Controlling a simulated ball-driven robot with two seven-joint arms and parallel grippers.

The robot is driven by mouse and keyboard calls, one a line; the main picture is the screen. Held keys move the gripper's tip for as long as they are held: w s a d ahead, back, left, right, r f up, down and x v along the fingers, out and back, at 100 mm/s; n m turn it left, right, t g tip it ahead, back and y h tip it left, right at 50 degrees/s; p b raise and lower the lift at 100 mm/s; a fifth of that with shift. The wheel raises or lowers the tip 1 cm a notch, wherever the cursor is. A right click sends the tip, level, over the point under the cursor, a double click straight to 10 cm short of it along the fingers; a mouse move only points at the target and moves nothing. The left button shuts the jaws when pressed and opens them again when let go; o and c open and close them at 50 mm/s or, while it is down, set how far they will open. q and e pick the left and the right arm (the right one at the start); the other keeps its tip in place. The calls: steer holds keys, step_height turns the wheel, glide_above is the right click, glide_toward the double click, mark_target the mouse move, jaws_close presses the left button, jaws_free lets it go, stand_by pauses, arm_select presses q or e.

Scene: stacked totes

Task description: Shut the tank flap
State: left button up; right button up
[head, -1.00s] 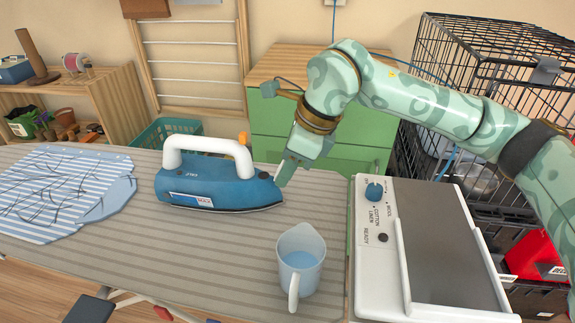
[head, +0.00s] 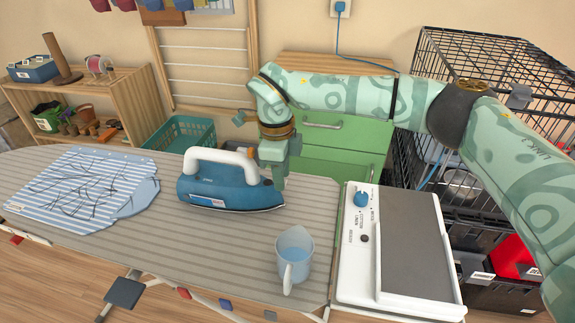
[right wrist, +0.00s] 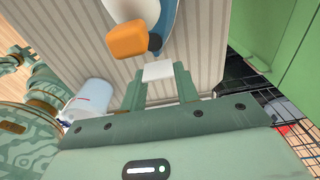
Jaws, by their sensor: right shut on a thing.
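The blue iron (head: 228,188) with a white handle stands on the striped ironing board (head: 180,245). My right gripper (head: 277,182) points down at the iron's nose. In the right wrist view its fingers (right wrist: 158,76) are shut on a small white plate (right wrist: 158,70), which looks like the tank flap. A dark knob (right wrist: 155,42) lies just beyond it. How far the flap stands open cannot be told. My left gripper is not in view.
A clear jug (head: 294,254) with blue water stands at the board's front right. A white iron rest with a dial (head: 361,199) is at the board's right end. A green cabinet (head: 345,135) and wire cage (head: 480,60) stand behind.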

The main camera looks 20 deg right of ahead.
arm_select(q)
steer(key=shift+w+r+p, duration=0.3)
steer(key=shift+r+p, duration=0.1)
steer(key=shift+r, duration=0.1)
arm_select(e)
steer(key=shift+w+a+r+g+h, duration=0.1)
steer(key=shift+w+a+g+h, duration=0.15)
steer(key=shift+g+h, duration=0.35)
steer(key=o, duration=0.7)
steer(key=shift+o, duration=0.2)
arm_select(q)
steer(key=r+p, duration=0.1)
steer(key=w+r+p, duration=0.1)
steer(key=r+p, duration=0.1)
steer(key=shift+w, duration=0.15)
arm_select(e)
steer(key=v, duration=1.6)
steer(key=shift+a, duration=0.3)
steer(key=shift+s, duration=0.1)
